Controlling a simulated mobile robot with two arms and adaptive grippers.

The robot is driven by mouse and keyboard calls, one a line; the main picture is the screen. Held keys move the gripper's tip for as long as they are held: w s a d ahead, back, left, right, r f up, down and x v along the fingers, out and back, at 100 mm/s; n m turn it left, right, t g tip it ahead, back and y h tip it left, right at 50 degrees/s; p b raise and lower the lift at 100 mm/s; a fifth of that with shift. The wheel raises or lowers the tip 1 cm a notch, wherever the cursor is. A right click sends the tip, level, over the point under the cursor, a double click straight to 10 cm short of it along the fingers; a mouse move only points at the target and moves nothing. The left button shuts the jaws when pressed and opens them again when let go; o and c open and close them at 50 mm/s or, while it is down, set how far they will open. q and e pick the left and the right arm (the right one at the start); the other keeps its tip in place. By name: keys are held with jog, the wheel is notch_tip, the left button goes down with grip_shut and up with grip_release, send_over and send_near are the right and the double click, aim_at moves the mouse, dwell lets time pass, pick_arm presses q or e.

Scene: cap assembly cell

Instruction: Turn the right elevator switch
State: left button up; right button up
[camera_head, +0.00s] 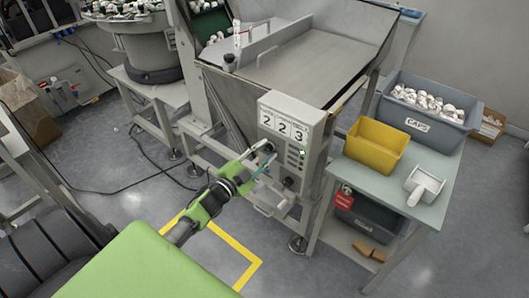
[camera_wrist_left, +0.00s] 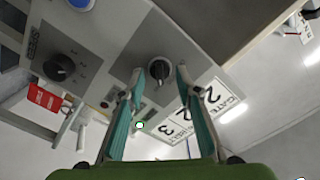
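A grey control box (camera_head: 312,124) carries a display reading 2 2 3 and two black rotary knobs. The upper knob (camera_head: 268,147) is at my left gripper (camera_head: 265,156). In the left wrist view, this knob (camera_wrist_left: 159,72) shows between the open fingertips of the left gripper (camera_wrist_left: 160,80); contact cannot be told. The lower knob (camera_head: 288,182) is farther from the display and apart from the gripper; it also shows in the left wrist view (camera_wrist_left: 60,67). A small green light (camera_head: 302,152) is lit on the box. Which knob is the right switch cannot be told. My right gripper is not in view.
A metal hopper (camera_head: 315,55) stands behind the box. To the right, a table (camera_head: 437,210) holds a yellow bin (camera_head: 377,146), a grey caps bin (camera_head: 420,122) and a white scoop (camera_head: 424,185). A red tag (camera_head: 344,201) hangs at its front. Yellow floor tape (camera_head: 238,246) lies below.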

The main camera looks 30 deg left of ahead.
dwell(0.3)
pick_arm(q)
jog(key=s+a, duration=0.1)
jog(key=s, duration=1.1)
jog(key=s+d+f+n+g+y, duration=0.1)
jog(key=s+f+n+g, duration=0.3)
jog(key=f, duration=0.7)
jog(key=s+d+f+g, duration=0.2)
jog(key=s+f, duration=0.3)
jog(key=f, duration=0.6)
jog(key=s+d+f+n+g+y, duration=0.1)
jog(key=s+f+n+g, duration=0.3)
jog(key=f, duration=0.7)
jog(key=s+d+f+g, duration=0.2)
jog(key=s+f, duration=0.3)
jog(key=s, duration=0.4)
jog(key=s+d+f+g, duration=0.2)
jog(key=s+d+f, duration=0.3)
jog(key=s, duration=0.4)
jog(key=s+d+f+g, duration=0.3)
jog(key=s+f, duration=0.1)
jog(key=s, duration=0.5)
jog(key=shift+d+f+h, duration=0.25)
jog(key=shift+f+h, duration=0.15)
